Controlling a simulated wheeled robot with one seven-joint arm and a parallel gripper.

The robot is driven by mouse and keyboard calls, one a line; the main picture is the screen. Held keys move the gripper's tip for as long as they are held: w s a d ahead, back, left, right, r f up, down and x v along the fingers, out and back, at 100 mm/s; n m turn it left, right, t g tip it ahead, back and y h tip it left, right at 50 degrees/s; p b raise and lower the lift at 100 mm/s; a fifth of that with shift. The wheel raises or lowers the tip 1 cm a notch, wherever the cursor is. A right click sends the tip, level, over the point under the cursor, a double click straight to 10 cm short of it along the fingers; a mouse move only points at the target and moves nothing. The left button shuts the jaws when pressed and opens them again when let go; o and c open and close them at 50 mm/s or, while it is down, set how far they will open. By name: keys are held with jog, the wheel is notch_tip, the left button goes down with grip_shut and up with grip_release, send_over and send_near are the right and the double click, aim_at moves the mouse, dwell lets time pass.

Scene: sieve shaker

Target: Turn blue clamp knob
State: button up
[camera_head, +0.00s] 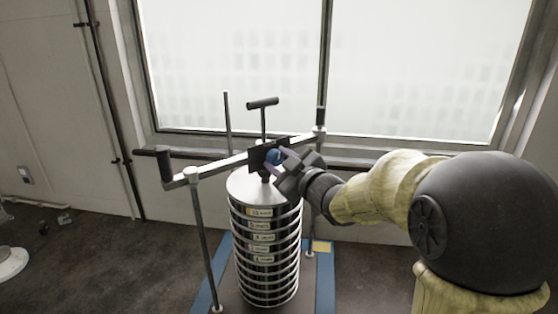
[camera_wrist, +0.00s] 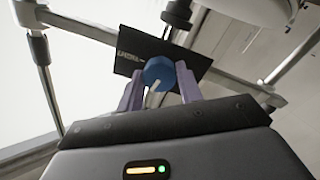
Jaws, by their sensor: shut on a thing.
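The blue clamp knob (camera_wrist: 158,73) is round with a white mark line and sits on a dark plate (camera_wrist: 128,52) on the shaker's crossbar. It also shows in the head view (camera_head: 272,157), partly covered by my gripper. My gripper (camera_wrist: 160,88) is shut on the knob, with one purple finger on its left side and one on its right. In the head view my gripper (camera_head: 284,164) reaches the knob from the right. The white mark on the knob points down and slightly left in the wrist view.
The sieve stack (camera_head: 266,256) stands below the crossbar (camera_head: 222,166), between upright rods. A black T-handle (camera_head: 263,103) rises above the plate. A black grip (camera_head: 164,163) stands at the bar's left end. A window (camera_head: 240,70) is behind. Open floor (camera_head: 120,260) lies to the left.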

jog(key=m+p, duration=0.1)
jog(key=m, duration=0.3)
jog(key=shift+r+p, duration=0.1)
jog(key=shift+p, duration=0.25)
jog(key=m+p, duration=0.2)
jog(key=m, duration=0.2)
jog(key=m+p, duration=0.3)
jog(key=m, duration=0.2)
jog(key=shift+d+g+p, duration=0.1)
jog(key=shift+g+p, duration=0.2)
jog(key=shift+m+y+p, duration=0.3)
jog(key=shift+m+p, duration=0.35)
jog(key=shift+m, duration=0.35)
jog(key=o, duration=1)
